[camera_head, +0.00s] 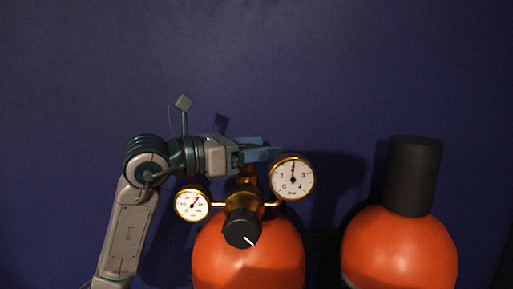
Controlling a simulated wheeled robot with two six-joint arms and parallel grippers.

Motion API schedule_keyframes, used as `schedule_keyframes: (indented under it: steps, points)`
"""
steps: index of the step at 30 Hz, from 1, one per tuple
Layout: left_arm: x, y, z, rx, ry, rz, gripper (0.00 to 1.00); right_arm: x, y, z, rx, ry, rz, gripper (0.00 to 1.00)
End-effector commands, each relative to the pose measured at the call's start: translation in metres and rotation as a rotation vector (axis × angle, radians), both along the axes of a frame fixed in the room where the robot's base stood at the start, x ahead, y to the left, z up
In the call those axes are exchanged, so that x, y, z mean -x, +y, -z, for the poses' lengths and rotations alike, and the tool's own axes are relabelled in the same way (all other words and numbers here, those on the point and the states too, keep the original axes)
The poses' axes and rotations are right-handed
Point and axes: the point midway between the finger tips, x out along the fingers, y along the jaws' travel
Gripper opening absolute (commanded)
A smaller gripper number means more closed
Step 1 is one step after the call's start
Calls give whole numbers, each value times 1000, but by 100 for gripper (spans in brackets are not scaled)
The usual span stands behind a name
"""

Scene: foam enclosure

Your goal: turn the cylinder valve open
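An orange gas cylinder (249,268) stands at the lower centre with a brass regulator on top. The brass valve stem (247,174) shows just below my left gripper (268,150). My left gripper reaches in from the left, level, with its blue fingers over the top of the valve. The valve's handle is hidden behind the fingers, and I cannot tell whether they touch it or how far apart they are. A black regulator knob (241,229) with a white mark faces me below. My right gripper is out of view.
A small gauge (193,204) sits left of the regulator and a larger gauge (292,178) close right of my fingertips. A second orange cylinder (398,250) with a black cap (413,175) stands at the right. A plain dark blue wall (300,60) is behind; the space above is clear.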

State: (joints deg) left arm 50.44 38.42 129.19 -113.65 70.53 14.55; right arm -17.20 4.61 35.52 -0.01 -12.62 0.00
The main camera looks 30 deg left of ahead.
Motion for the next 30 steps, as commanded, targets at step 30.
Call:
schedule_keyframes:
  steps: [30]
  points:
    - [46, 38, 5, -4, -1, -4, 70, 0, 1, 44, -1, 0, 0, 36]
